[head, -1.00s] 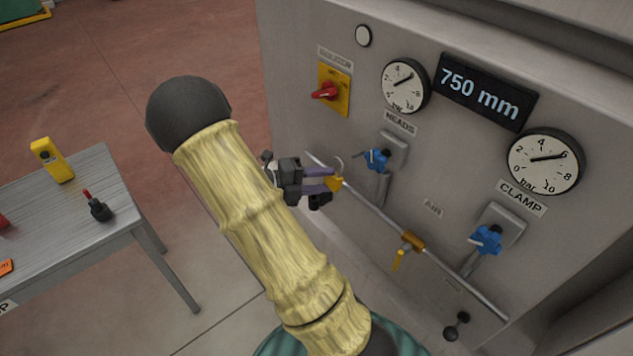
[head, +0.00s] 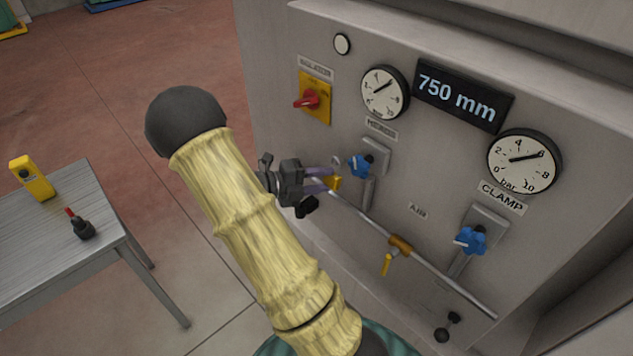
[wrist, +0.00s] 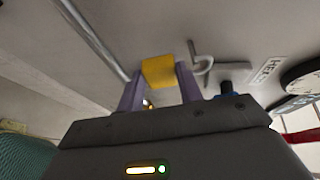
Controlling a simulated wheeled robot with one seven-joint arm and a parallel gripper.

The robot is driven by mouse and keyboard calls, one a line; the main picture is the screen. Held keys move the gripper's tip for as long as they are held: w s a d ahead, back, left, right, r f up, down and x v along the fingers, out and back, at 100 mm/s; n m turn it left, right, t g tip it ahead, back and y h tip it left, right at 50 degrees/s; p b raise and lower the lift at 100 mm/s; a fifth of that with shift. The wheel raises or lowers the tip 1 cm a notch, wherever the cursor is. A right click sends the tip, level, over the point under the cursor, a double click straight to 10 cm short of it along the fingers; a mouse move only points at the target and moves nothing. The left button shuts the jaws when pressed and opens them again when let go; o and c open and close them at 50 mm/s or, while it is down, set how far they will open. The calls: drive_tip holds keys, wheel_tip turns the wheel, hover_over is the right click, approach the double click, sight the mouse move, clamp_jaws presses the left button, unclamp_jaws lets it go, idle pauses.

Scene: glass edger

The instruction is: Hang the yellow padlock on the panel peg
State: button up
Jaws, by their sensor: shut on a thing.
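My gripper (head: 322,182) is shut on the yellow padlock (head: 335,183), in front of the grey panel, left of the blue valve under the left gauge. In the wrist view the padlock's yellow body (wrist: 158,70) sits between the two purple fingers. A thin pale hook (wrist: 201,62) shows just right of the padlock there; I cannot tell whether it is the shackle or the panel peg. No peg is clear in the head view. Whether the padlock touches the panel is unclear.
A pipe (head: 440,263) with a yellow-handled valve (head: 387,263) runs along the panel near my gripper. Blue valves (head: 361,165) (head: 470,240), gauges (head: 385,92) and a red knob (head: 306,99) stick out. A grey table (head: 60,235) stands left; floor lies between.

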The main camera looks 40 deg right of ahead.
drive_tip(key=shift+d, duration=0.45)
drive_tip(key=shift+w+d+f+b, duration=0.1)
drive_tip(key=shift+d+f+b, duration=0.4)
drive_tip(key=shift+d+b, duration=0.3)
drive_tip(key=shift+a, duration=0.1)
drive_tip(key=o, duration=1.2)
drive_tip(key=b+v, duration=0.5)
drive_tip(key=v, duration=1.2)
drive_tip(key=shift+w+a, duration=0.15)
drive_tip(key=shift+w, duration=0.05)
